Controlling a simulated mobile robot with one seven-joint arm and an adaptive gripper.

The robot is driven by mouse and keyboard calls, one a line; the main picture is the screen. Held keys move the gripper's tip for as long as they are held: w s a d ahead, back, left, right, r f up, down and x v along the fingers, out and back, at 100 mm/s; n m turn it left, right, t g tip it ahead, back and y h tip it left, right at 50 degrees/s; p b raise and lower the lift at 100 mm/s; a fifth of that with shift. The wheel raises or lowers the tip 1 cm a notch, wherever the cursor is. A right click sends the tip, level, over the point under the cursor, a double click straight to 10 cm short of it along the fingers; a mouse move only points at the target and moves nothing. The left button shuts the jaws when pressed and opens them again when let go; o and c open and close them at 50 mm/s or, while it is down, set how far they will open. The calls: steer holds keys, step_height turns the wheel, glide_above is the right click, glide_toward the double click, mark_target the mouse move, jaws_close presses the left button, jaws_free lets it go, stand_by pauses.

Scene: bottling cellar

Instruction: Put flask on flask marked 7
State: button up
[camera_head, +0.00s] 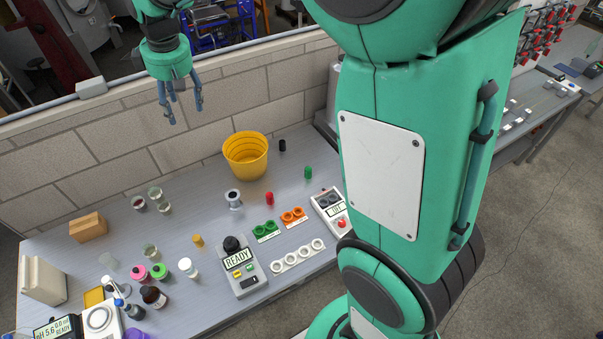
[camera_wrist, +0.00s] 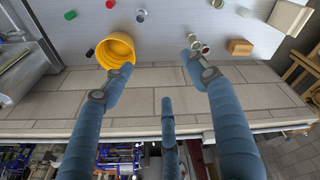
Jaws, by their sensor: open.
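Several small clear glass vessels stand on the grey bench at the left in the head view. One clear vessel (camera_head: 155,194) stands near the wall beside a jar with dark red contents (camera_head: 138,203). Another clear vessel (camera_head: 150,251) and a faint glass one (camera_head: 108,261) stand nearer the front. I cannot read a 7 on any of them, nor tell which are flasks. My gripper (camera_head: 183,112) is open and empty, high in front of the wall behind the bench. In the wrist view its spread fingers (camera_wrist: 160,68) hold nothing, and small glassware (camera_wrist: 196,46) shows beyond one fingertip.
A yellow bucket (camera_head: 246,156) stands at the back middle. A device reading READY (camera_head: 242,270), green rings (camera_head: 265,230) and white rings (camera_head: 298,256) stand in front. Bare bench lies left of the bucket.

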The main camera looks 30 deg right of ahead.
steer(key=s+d+r+m, duration=0.2)
steer(key=s+d+r, duration=0.3)
steer(key=s, duration=0.5)
steer(key=s+d+f+m+t, duration=0.1)
steer(key=s+d+m, duration=0.2)
steer(key=s, duration=1)
steer(key=s+d+f+m+t, duration=0.2)
steer(key=s+d, duration=0.4)
steer(key=s, duration=0.8)
steer(key=shift+s+m+h, duration=0.3)
steer(key=shift+m, duration=0.4)
step_height(320, 180, down, 16)
steer(key=b, duration=1.5)
steer(key=shift+r+b, duration=0.25)
steer(key=shift+b, duration=0.05)
